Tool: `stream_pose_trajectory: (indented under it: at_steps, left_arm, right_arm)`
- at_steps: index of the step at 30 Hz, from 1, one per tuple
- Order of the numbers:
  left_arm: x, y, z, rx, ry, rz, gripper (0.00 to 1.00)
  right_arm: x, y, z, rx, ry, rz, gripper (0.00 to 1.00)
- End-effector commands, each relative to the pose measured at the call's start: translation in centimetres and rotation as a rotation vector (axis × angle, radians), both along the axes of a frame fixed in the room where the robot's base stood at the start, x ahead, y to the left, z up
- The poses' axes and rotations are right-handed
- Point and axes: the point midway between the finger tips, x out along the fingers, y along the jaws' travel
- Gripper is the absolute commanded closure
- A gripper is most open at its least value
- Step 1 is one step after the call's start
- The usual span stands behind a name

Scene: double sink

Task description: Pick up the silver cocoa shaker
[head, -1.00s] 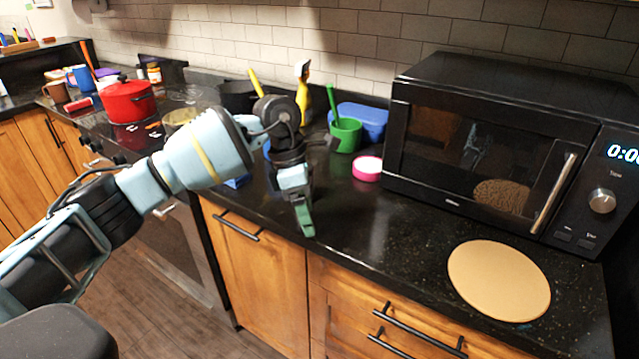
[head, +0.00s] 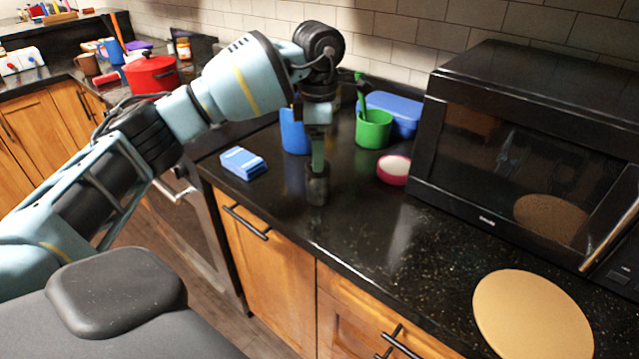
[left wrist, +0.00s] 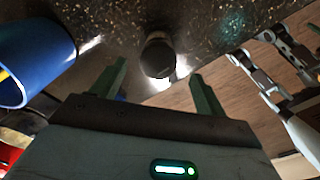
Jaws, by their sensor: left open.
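The cocoa shaker (head: 317,188) looks like a small dark grey cylinder standing upright on the black counter, near its front edge. In the left wrist view the shaker (left wrist: 158,56) is just beyond the gap between my fingers, roughly centred. My left gripper (head: 318,160) points down right above it, and its green finger hides part of the shaker's top. In the left wrist view both fingers of the gripper (left wrist: 159,75) stand apart with nothing between them. I cannot tell whether a finger touches the shaker.
A blue-and-white packet (head: 242,163) lies left of the shaker, and a blue cup (head: 294,132) stands behind it. A green cup (head: 373,130), a pink-rimmed tub (head: 393,170) and the black microwave (head: 480,150) are to the right. A round tan board (head: 533,318) lies front right.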

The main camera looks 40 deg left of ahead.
Motion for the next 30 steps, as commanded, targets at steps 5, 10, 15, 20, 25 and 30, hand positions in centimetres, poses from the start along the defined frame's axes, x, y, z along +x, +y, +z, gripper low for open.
stream_pose_trajectory:
  at_steps: [5, 10, 15, 20, 25, 30]
  left_arm:
    - [0.0, 0.0, -1.8, 0.0, 0.002, 0.0, 0.26]
    - [0.0, 0.0, -2.2, 0.001, 0.002, 0.0, 0.26]
    - [-0.1, 0.1, -4.3, 0.001, 0.003, 0.0, 0.26]
    - [0.0, 0.1, -6.3, 0.0, 0.001, -0.001, 0.26]
    - [0.0, 0.1, -7.0, 0.001, 0.001, -0.001, 0.26]
    - [0.0, 0.1, -7.0, 0.0, 0.0, 0.0, 0.26]
  right_arm:
    - [-0.4, 0.0, -0.1, -0.001, 0.008, 0.001, 0.29]
    - [-0.3, 0.0, 0.0, -0.001, 0.005, 0.002, 0.29]
    - [0.3, 0.0, 0.5, 0.0, -0.007, 0.001, 0.29]
    - [0.8, 0.0, 0.7, 0.0, -0.018, 0.001, 0.29]
    - [1.0, 0.0, 0.8, 0.0, -0.023, 0.002, 0.29]
    - [1.0, 0.0, 0.8, 0.001, -0.021, 0.001, 0.29]
